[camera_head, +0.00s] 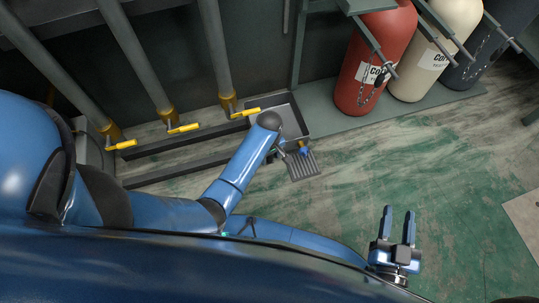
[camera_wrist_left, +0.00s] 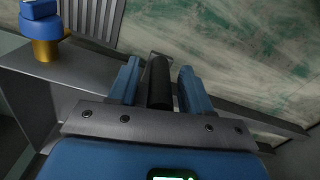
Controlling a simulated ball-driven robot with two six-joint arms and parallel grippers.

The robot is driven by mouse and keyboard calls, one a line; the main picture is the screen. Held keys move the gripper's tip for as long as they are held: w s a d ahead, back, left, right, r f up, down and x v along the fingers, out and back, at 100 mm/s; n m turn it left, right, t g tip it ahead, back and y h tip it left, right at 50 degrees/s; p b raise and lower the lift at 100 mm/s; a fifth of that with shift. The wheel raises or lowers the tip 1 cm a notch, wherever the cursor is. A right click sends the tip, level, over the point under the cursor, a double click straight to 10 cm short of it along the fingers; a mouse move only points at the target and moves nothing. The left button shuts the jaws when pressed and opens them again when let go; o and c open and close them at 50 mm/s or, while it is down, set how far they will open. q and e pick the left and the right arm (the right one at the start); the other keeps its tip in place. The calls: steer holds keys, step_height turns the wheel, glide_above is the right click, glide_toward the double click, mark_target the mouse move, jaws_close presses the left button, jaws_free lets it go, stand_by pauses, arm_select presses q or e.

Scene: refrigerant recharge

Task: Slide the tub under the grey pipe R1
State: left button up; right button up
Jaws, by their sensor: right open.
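A grey, shallow, open tub (camera_head: 294,118) lies at the upper middle of the head view, just right of the foot of the rightmost grey pipe (camera_head: 214,50). Three grey pipes with brass ends and yellow levers stand at the left; no R1 label is legible. My left gripper (camera_wrist_left: 160,75) is low by the tub, its tips mostly hidden by my arm in the head view. In the left wrist view its two blue fingers stand either side of a dark cylindrical bar (camera_wrist_left: 160,85); whether they grip it is unclear. My right gripper (camera_head: 398,222) is open and empty over the floor.
A ridged grey plate (camera_head: 303,166) lies in front of the tub. A blue-and-brass fitting (camera_wrist_left: 40,30) shows in the left wrist view. Red (camera_head: 376,60), cream (camera_head: 432,55) and dark cylinders (camera_head: 490,45) stand at the upper right.

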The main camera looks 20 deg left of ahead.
arm_select(q)
jaws_close()
steer(key=shift+s+a+r+p, duration=0.1)
steer(key=shift+s+a+p, duration=0.15)
steer(key=shift+p, duration=0.15)
steer(key=s+a+p, duration=0.4)
steer(key=s+a, duration=0.5)
steer(key=a, duration=0.5)
steer(key=s+a+p, duration=0.4)
steer(key=s+a, duration=0.6)
steer(key=a, duration=0.4)
steer(key=s+a+p, duration=0.5)
steer(key=s+a, duration=0.4)
steer(key=a, duration=0.5)
steer(key=shift+s, duration=0.15)
